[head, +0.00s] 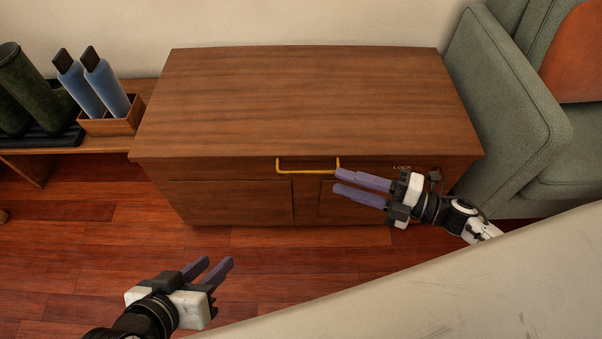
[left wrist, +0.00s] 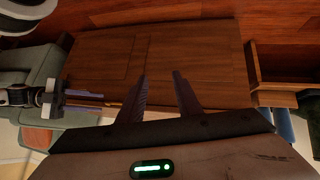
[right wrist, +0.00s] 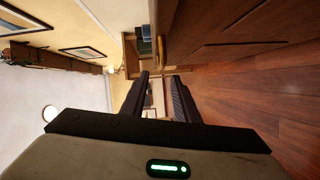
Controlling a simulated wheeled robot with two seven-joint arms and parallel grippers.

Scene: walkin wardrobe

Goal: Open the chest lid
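The wooden chest (head: 310,95) stands against the wall in the head view, with its lid down. A yellow bar handle (head: 307,172) is at the front edge of the lid. My right gripper (head: 337,181) is open and empty, its fingertips close to the handle's right end; I cannot tell if they touch it. The handle also shows in the right wrist view (right wrist: 163,45), beyond the fingertips. My left gripper (head: 218,262) is open and empty above the floor, in front of the chest and apart from it. The chest front shows in the left wrist view (left wrist: 190,55).
A green armchair (head: 510,100) stands close on the right. A low bench (head: 65,147) with boots (head: 20,85) and a small box (head: 112,123) is on the left. Floor (head: 280,260) before the chest is clear.

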